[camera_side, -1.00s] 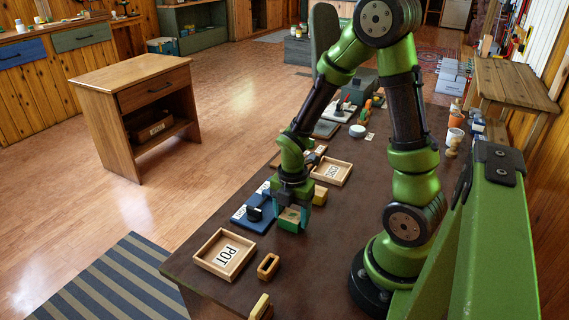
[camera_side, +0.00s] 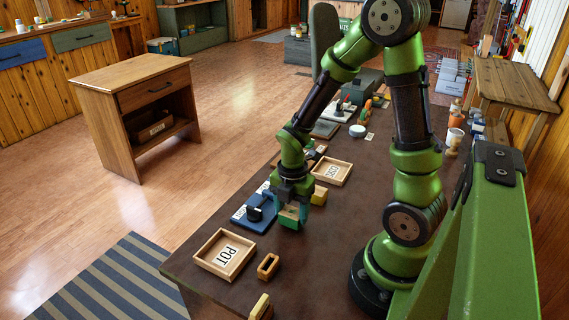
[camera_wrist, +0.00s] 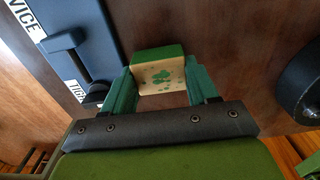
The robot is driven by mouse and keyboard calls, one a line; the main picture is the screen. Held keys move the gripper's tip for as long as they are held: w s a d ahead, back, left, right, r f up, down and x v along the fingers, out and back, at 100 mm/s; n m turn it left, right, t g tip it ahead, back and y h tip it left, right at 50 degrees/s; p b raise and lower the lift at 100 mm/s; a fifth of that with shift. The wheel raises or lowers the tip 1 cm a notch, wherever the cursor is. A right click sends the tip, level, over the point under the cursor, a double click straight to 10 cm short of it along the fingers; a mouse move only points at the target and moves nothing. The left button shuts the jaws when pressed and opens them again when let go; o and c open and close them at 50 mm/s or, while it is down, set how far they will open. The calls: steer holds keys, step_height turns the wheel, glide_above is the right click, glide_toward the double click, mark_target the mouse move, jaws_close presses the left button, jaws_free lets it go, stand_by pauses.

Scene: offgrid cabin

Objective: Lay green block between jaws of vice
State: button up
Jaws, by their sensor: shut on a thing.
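The green block (camera_wrist: 160,70) is held between the two fingers of my gripper (camera_wrist: 163,92) in the wrist view. It has a green side and a pale face with green marks. In the side view the block (camera_side: 289,216) hangs in my gripper (camera_side: 291,208), close to the table top; any gap beneath it is hard to judge. The blue vice (camera_wrist: 98,32) lies to the left of the block in the wrist view, with a "VICE" label and a dark handle. In the side view the vice (camera_side: 262,220) is just left of my gripper. Its jaws are partly hidden.
A wooden tray marked "POT" (camera_side: 202,255) and a small wooden holder (camera_side: 268,267) stand nearer the front. Table between holder and my base is clear.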

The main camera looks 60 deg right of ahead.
steer(key=shift+r, duration=0.25)
steer(key=shift+r, duration=1.7)
steer(key=shift+s+m, duration=0.15)
steer(key=shift+m, duration=0.35)
steer(key=shift+r+m, duration=0.2)
steer(key=shift+m, duration=0.6)
steer(key=w+a+r+m, duration=0.6)
steer(key=w+r+m, duration=0.4)
steer(key=m, duration=0.5)
step_height(320, 180, up, 2)
steer(key=shift+w+a+r, duration=0.1)
steer(key=shift+w+a, duration=0.15)
steer(key=shift+w, duration=0.1)
